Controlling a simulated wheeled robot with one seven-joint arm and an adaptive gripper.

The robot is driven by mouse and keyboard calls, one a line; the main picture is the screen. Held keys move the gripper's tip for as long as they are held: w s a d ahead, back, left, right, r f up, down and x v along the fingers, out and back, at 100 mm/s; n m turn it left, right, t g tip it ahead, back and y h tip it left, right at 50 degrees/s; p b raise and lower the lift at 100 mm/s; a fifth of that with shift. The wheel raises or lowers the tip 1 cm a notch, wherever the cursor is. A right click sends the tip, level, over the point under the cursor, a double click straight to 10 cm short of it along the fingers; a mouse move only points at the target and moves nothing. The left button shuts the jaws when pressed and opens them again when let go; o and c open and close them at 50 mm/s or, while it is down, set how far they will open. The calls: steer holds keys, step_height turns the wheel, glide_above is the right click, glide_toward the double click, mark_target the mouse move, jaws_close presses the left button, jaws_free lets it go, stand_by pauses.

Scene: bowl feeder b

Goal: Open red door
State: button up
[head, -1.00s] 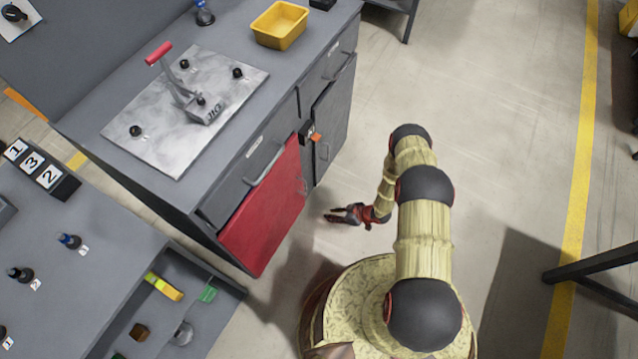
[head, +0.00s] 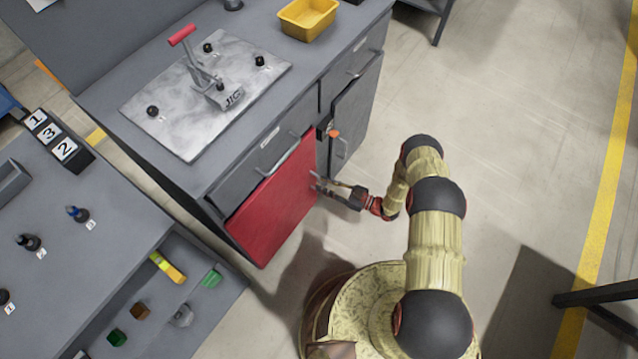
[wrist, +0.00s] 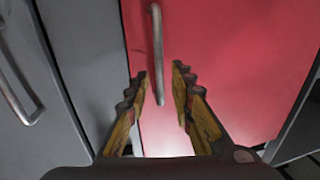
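The red door (head: 278,205) is on the lower front of the grey workbench cabinet, below a grey drawer, and looks shut. Its metal handle (wrist: 157,55) is a vertical bar near the door's left edge in the wrist view. My gripper (wrist: 160,82) is open, with one finger on each side of the lower end of the handle. I cannot tell whether the fingers touch it. In the head view my gripper (head: 322,186) is at the door's right edge, where the handle is partly hidden by the fingers.
A grey door (head: 352,122) with its own handle stands beside the red door. A drawer handle (head: 280,156) juts out above it. A second grey bench (head: 110,265) with an open drawer of small blocks is at the left.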

steer(key=shift+x, duration=1.35)
steer(key=shift+c, duration=1)
steer(key=c, duration=0.4)
jaws_close()
